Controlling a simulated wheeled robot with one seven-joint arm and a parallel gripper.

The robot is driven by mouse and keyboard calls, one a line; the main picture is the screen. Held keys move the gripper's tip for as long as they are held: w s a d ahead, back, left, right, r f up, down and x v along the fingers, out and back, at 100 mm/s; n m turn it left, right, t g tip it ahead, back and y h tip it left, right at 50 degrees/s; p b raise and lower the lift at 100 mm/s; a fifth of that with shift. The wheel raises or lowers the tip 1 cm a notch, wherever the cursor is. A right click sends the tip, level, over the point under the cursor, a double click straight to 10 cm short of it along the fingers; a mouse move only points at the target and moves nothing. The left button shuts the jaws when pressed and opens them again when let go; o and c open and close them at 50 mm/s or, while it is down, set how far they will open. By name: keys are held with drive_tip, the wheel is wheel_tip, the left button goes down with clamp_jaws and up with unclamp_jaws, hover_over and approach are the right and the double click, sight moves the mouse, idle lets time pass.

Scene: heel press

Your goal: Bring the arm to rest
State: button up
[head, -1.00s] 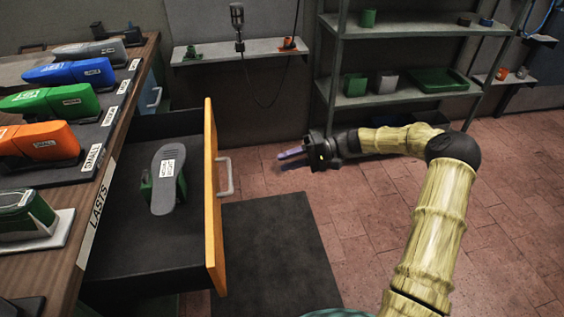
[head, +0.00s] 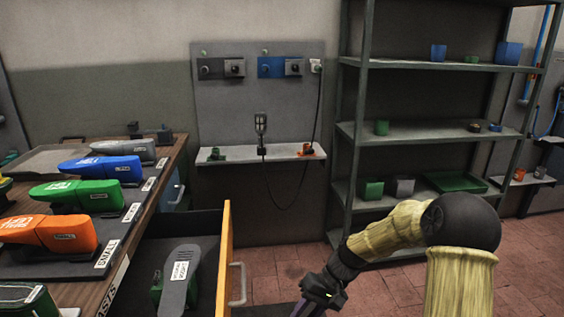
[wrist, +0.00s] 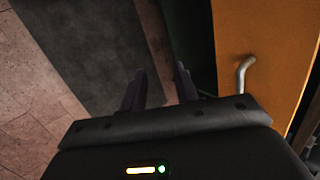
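My arm (head: 405,225) is bent at the elbow at the lower right of the head view. Its forearm slopes down to the left, to my gripper (head: 308,308), whose fingers run off the bottom edge. In the wrist view my gripper (wrist: 160,84) has its two dark fingers apart, with nothing between them. It hangs over the dark mat, left of the open drawer's orange front (wrist: 262,50), apart from the handle (wrist: 243,75).
The open drawer (head: 226,255) holds a grey sole piece (head: 180,280). The wooden bench (head: 145,225) at left carries several coloured lasts. A wall shelf (head: 225,158) and a metal rack (head: 352,130) stand behind. Tiled floor (head: 280,265) is clear between drawer and rack.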

drive_tip(key=s+d+r+m+t+h, duration=0.1)
drive_tip(key=s+d+r+t+h, duration=0.2)
drive_tip(key=s+d, duration=0.3)
drive_tip(key=s+d+r+t+h, duration=0.2)
drive_tip(key=s+d+r+h, duration=0.2)
drive_tip(key=s, duration=0.4)
drive_tip(key=w+p+v, duration=0.2)
drive_tip(key=p+v, duration=0.9)
drive_tip(key=w+r+p+v, duration=0.1)
drive_tip(key=w+p+v, duration=0.1)
drive_tip(key=p+v, duration=0.8)
drive_tip(key=shift+w+r+p, duration=0.3)
drive_tip(key=shift+r+p, duration=0.05)
drive_tip(key=shift+p, duration=0.65)
drive_tip(key=shift+w+a, duration=0.1)
